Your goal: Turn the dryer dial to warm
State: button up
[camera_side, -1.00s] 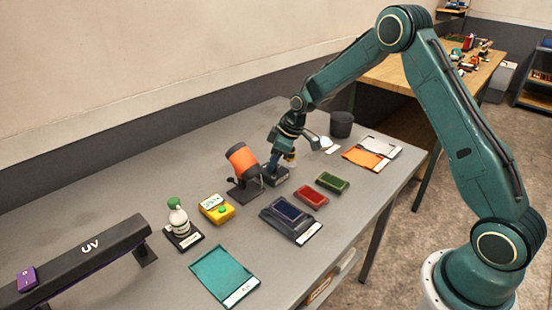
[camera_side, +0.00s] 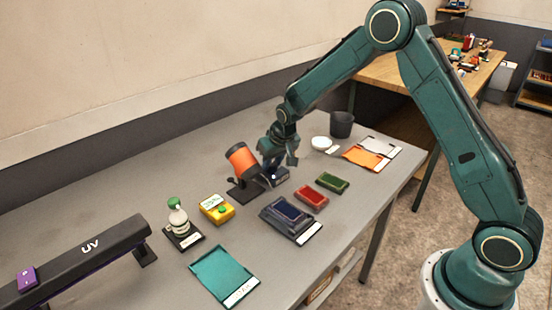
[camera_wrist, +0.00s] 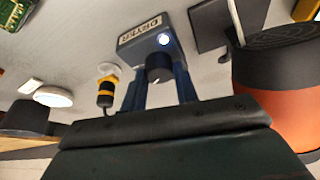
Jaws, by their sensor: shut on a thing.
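The dryer box (camera_wrist: 150,38) is grey-blue with a "DRYER" label and a lit white lamp (camera_wrist: 163,39). In the side view the box (camera_side: 280,175) sits right of the orange dryer drum (camera_side: 242,160). Its dark round dial (camera_wrist: 159,66) shows in the wrist view, between the two blue fingers of my gripper (camera_wrist: 160,78). My gripper is shut on the dial. A small pale mark shows on the dial, but I cannot read its setting. In the side view my gripper (camera_side: 276,158) hides the dial.
A yellow-and-black handled object (camera_wrist: 106,92) stands close beside the box. The black-and-orange drum (camera_wrist: 285,75) is close on the other side.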

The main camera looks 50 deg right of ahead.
jog(key=shift+m, duration=0.4)
jog(key=o, duration=1)
jog(key=shift+c, duration=0.2)
jog(key=shift+r, duration=0.15)
jog(key=v, duration=1.3)
jog(key=shift+a+r, duration=0.25)
jog(key=shift+s, duration=0.1)
